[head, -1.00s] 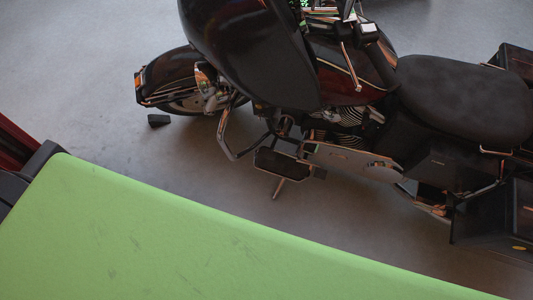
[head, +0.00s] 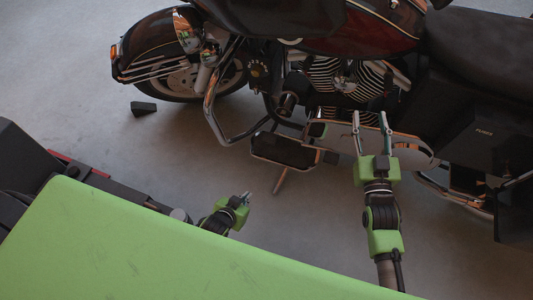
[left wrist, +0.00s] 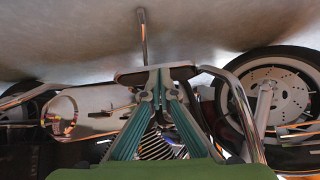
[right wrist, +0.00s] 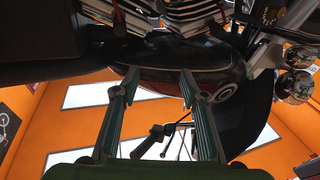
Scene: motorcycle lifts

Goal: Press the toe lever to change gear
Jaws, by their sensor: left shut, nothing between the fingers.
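The motorcycle's flat black footboard (head: 285,151) juts from its lower near side. A small dark pad (head: 331,157) sits at the footboard's right end. I cannot tell which part is the toe lever. My left gripper (head: 247,196) is shut and empty, in front of and below the footboard in the head view. In the left wrist view its closed fingertips (left wrist: 160,70) overlap the footboard's edge (left wrist: 125,77); I cannot tell whether they touch. My right gripper (head: 371,116) is open and empty over the long metal side cover (head: 343,139), its fingers apart in the right wrist view (right wrist: 160,75).
A kickstand (head: 280,181) slants down below the footboard. A chrome guard bar (head: 213,118) curves in front of it. The front wheel (head: 175,85) is at the left, with a small dark block (head: 143,108) on the floor. My green body cover fills the lower left.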

